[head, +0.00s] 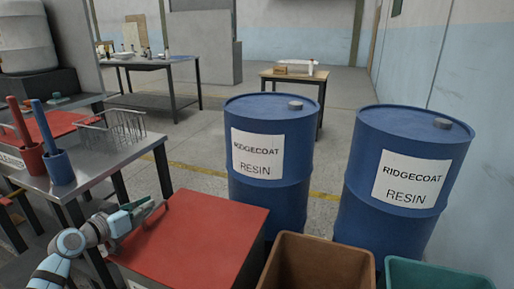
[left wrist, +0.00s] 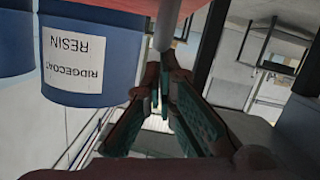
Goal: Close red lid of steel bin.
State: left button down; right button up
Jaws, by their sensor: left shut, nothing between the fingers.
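The red lid (head: 195,235) is a broad flat panel at the lower middle of the head view. The steel bin under it is mostly hidden; I cannot tell whether the lid lies fully flat on it. My left gripper (head: 150,208) is at the lid's left edge, its fingers shut and empty; I cannot tell whether they touch it. In the left wrist view the gripper fingers (left wrist: 165,100) point up the picture, and a red surface (left wrist: 185,5) shows at the top edge. My right gripper is not in view.
Two blue resin drums (head: 270,150) (head: 405,170) stand behind and to the right of the lid. A brown bin (head: 315,262) and a green bin (head: 435,274) stand at the front right. A steel table (head: 110,155) with red and blue holders and a wire basket is at left.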

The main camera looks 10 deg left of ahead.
pick_arm(q)
jog(key=shift+f, duration=0.2)
jog(key=shift+d, duration=0.1)
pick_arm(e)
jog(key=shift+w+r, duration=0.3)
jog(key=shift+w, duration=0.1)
pick_arm(q)
jog(key=shift+r, duration=0.1)
jog(key=s+a+r+p, duration=0.3)
jog(key=s+r, duration=0.3)
jog(key=s, duration=0.3)
jog(key=shift+s+a+r+p, duration=0.15)
jog(key=shift+a+p, duration=0.1)
jog(key=shift+p, duration=0.15)
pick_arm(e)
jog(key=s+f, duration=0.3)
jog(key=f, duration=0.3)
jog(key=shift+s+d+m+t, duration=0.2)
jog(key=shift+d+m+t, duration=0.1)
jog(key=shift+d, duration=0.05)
